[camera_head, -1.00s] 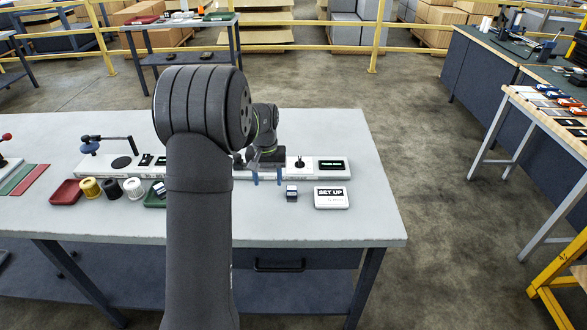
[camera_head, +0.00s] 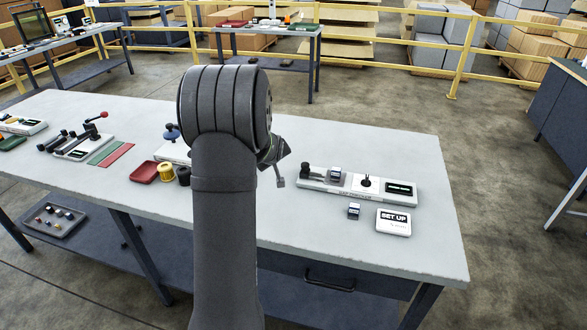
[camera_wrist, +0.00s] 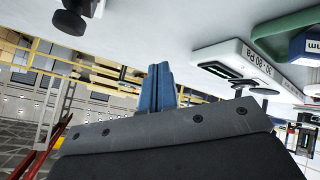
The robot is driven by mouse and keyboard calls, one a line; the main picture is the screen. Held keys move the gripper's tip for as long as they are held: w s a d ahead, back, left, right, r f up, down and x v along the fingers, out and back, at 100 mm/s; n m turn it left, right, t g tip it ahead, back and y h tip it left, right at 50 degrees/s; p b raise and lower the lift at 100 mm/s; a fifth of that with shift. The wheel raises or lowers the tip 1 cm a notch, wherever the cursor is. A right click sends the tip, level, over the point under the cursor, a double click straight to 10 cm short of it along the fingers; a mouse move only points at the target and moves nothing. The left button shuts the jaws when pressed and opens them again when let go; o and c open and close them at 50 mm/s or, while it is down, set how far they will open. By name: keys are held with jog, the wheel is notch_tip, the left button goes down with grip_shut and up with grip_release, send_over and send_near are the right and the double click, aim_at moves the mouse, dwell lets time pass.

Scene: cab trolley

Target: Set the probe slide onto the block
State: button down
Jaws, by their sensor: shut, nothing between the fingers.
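A white fixture (camera_head: 318,188) stands on the table, right of my arm. A small dark piece with a pale label (camera_head: 335,174) sits on its grey pad, beside a black knob. It may be the probe slide on the block, but it is too small to be sure. A similar small labelled block (camera_head: 353,211) stands on the table in front of the fixture. My gripper (camera_head: 279,181) is left of the fixture, apart from it, partly hidden by my arm. In the wrist view its blue fingers (camera_wrist: 158,88) are together, with nothing between them.
A white SET UP box (camera_head: 393,222) lies front right. A red tray (camera_head: 144,172), a yellow spool (camera_head: 166,172) and a lever fixture (camera_head: 85,143) are to the left. The wrist view shows a gauge marked 30 - 80 Pa (camera_wrist: 240,60) and a green tray (camera_wrist: 285,27). The right table end is clear.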

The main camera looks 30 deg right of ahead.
jog(key=w+a+f+n+t, duration=0.1)
jog(key=w+a+f+t+h, duration=0.1)
jog(key=shift+w+a+n, duration=0.2)
jog(key=shift+a+n, duration=0.1)
jog(key=shift+n, duration=0.1)
jog(key=shift+a+f+n+t+h, duration=0.4)
jog(key=shift+a+f+h, duration=0.05)
jog(key=shift+h, duration=0.65)
jog(key=shift+s+a+f+h, duration=0.15)
jog(key=shift+s+a+h, duration=0.15)
jog(key=shift+h, duration=0.2)
jog(key=s+h, duration=0.1)
jog(key=s, duration=0.1)
jog(key=s+a+n+h, duration=0.1)
jog(key=s+h, duration=0.1)
jog(key=s+n+h, duration=0.1)
jog(key=s+h, duration=0.1)
jog(key=shift+a+f+g, duration=0.25)
jog(key=shift+a+g, duration=0.1)
jog(key=shift+g, duration=0.05)
jog(key=shift+s+a+r+n+g+h, duration=0.15)
jog(key=shift+s+n+g+h, duration=0.2)
jog(key=shift+s+h, duration=0.4)
